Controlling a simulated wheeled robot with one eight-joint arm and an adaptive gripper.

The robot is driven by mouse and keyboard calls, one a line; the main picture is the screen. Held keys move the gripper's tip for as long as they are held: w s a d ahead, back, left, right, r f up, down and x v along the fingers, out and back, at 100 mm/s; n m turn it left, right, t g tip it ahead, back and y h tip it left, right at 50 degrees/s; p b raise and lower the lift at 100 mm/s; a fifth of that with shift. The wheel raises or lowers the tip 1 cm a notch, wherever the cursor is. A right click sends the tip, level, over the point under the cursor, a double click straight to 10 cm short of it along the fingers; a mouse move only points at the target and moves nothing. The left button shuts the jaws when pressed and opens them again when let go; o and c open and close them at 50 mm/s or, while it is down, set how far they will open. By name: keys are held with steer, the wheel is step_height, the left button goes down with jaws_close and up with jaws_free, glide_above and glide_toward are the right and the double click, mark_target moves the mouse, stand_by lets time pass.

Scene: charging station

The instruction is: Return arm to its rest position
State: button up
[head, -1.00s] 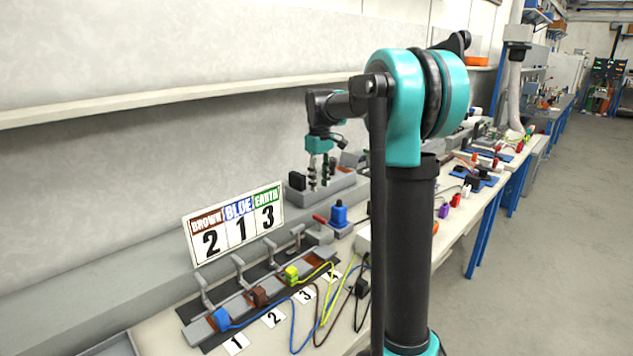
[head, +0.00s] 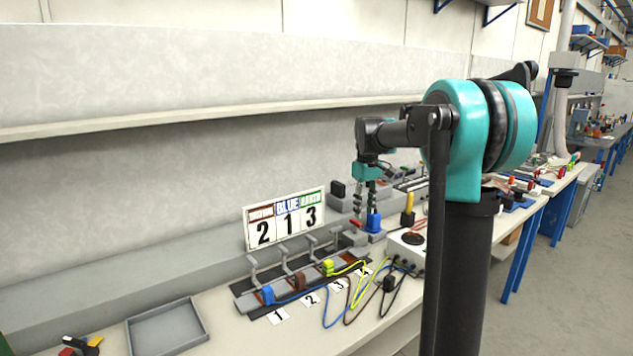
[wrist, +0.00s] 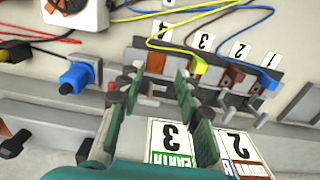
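My gripper (head: 365,200) hangs from my teal and black arm above the back of the bench, fingers pointing down. In the head view it overlaps the grey block and the blue plug behind or beside it. In the wrist view my gripper (wrist: 157,84) has its two fingers apart with nothing between them. The terminal strip (head: 250,301) holds a blue, a brown and a yellow-green connector at its slots. The number sign (head: 284,222) reads brown 2, blue 1, earth 3 and stands behind the strip.
A blue plug (wrist: 79,77) stands left of the fingers in the wrist view. A white box (head: 405,250) with cables sits right of the strip. An empty grey tray (head: 168,328) lies at the left. The wall and its ledge (head: 200,119) run behind the bench.

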steer(key=s+d+f+m+t, duration=0.1)
steer(key=s+f+m, duration=0.1)
steer(key=s+f, duration=0.5)
steer(key=s+d+f+m+t, duration=0.1)
steer(key=s+f+m, duration=0.1)
steer(key=s+f, duration=0.5)
steer(key=s+d+f+m+t, duration=0.2)
steer(key=s+f, duration=0.5)
steer(key=s, duration=0.8)
steer(key=shift+s+m, duration=0.4)
steer(key=shift+m, duration=0.2)
